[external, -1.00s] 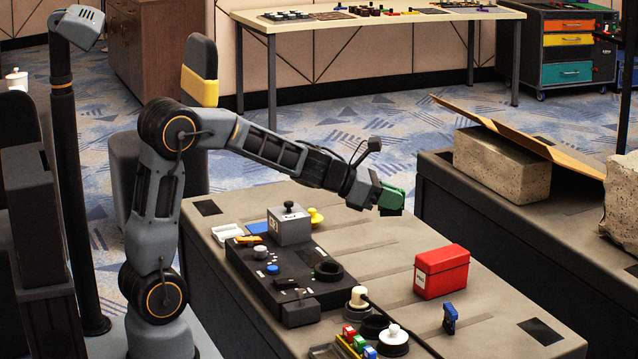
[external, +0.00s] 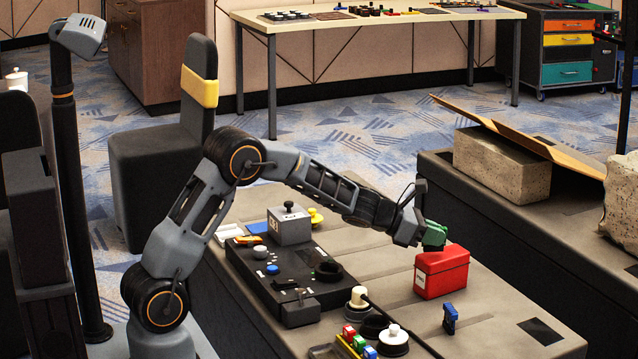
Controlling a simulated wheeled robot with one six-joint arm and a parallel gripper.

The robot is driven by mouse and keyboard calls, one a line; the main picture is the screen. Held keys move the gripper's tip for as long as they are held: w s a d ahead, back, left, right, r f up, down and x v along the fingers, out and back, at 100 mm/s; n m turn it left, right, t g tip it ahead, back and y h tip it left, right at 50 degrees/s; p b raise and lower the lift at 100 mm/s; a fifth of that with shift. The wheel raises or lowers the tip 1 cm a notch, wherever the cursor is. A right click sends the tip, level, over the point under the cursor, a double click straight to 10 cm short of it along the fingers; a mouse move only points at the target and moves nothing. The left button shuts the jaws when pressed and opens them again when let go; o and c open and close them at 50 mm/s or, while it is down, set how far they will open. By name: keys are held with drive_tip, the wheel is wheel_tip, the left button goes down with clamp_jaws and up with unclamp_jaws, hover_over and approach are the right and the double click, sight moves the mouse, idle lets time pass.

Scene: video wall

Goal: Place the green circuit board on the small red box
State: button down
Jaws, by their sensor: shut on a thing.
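The small red box (external: 442,273) stands upright on the right part of the grey workbench, with a pale label on its left face. My gripper (external: 422,235) reaches it from the upper left. The gripper is shut on the green circuit board (external: 434,236), which shows as a small green piece at the fingertips. The board is just above the left part of the box's top. I cannot tell whether it touches the box. Part of the board is hidden by the gripper.
A black control panel (external: 290,275) with a grey joystick box (external: 289,225) lies left of the red box. A blue clip-like piece (external: 450,318) stands in front of it. White and coloured parts (external: 393,338) are at the front edge. The bench behind the red box is clear.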

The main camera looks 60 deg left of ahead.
drive_tip(key=shift+f, duration=0.5)
drive_tip(key=shift+f, duration=0.1)
drive_tip(key=c, duration=1.1)
unclamp_jaws()
